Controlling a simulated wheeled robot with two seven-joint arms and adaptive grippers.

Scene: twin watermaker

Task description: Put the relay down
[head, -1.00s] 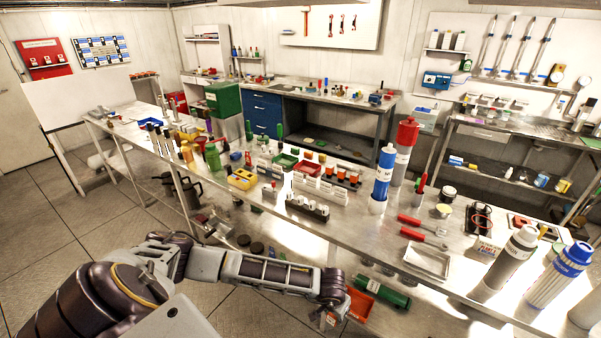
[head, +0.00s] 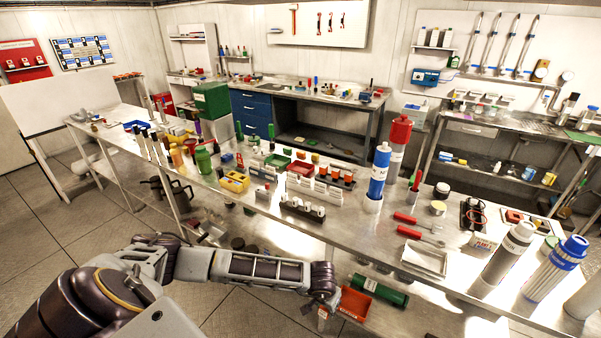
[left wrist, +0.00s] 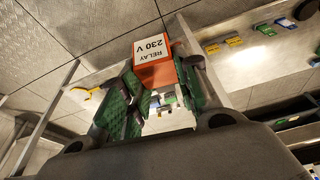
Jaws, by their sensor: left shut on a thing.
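In the left wrist view the relay (left wrist: 153,72), an orange block with a white label reading "RELAY 230 V", sits between the green-padded fingers of my left gripper (left wrist: 160,88). The gripper is shut on it. In the head view my left gripper (head: 325,314) hangs low in front of the long metal bench (head: 270,222), left of an orange-red bin (head: 355,304). It is small there, and the relay is hard to make out. My right gripper is in neither view.
The bench top carries tools, bottles, small bins and tall filter cylinders (head: 378,174). A green cylinder (head: 379,290) lies beside the orange-red bin below the bench top. An open metal tray (head: 424,258) lies near the bench's front edge. Floor shows at the left.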

